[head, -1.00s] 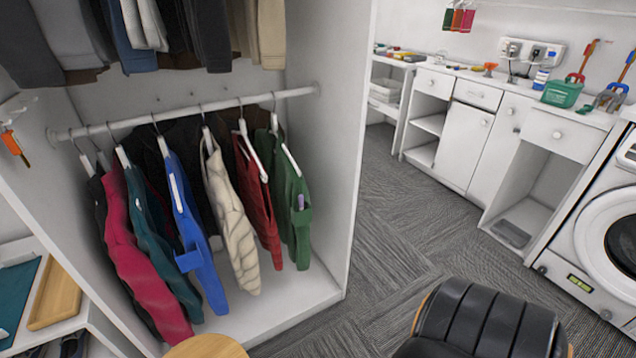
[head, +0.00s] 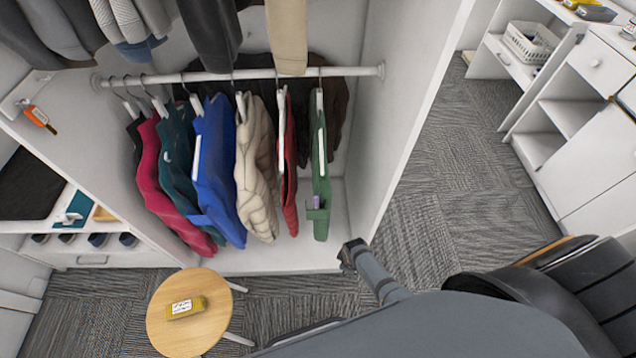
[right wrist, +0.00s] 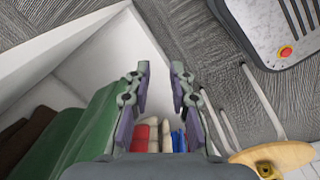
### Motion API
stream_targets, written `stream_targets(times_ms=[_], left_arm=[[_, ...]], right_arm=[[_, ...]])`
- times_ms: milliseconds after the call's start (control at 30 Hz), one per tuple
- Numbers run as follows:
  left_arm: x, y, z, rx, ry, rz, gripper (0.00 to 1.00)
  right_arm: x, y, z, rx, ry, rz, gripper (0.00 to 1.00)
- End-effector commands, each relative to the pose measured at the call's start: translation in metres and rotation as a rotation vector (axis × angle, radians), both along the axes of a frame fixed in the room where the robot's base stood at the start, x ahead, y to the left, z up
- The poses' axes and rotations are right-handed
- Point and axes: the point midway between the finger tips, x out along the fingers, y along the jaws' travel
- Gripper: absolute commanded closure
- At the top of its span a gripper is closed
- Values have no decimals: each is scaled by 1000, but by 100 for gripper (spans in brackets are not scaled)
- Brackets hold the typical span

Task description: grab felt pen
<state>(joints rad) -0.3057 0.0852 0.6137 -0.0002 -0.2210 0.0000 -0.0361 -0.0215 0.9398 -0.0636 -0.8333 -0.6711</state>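A small purple item (head: 316,202), probably the felt pen, sticks up from the pocket of the green garment (head: 321,165) at the right end of the hanging row. It is too small to make out fully. My right gripper (head: 347,252) is below and right of that garment, near the wardrobe's front edge, apart from the pocket. In the right wrist view my right gripper (right wrist: 159,88) is open with nothing between its fingers. The green garment (right wrist: 75,135) is left of the fingers there, and I cannot make out the pen. My left gripper is out of view.
The wardrobe's right side wall (head: 408,110) stands beside the green garment. Other garments, such as a red one (head: 289,165), hang close to its left. A round wooden table (head: 165,325) with a yellow box (head: 186,307) stands in front. A black-padded seat (head: 590,285) is at right.

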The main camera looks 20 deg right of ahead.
Motion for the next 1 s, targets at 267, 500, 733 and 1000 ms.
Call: stream_targets(times_ms=[267,500,733,1000], left_arm=[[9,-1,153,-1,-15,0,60],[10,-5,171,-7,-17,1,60],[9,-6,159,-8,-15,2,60],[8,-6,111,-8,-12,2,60]], right_arm=[[134,40,288,-16,30,544,78],[169,66,349,-8,78,875,78],[170,67,339,-8,81,897,78],[170,66,296,-7,80,895,78]])
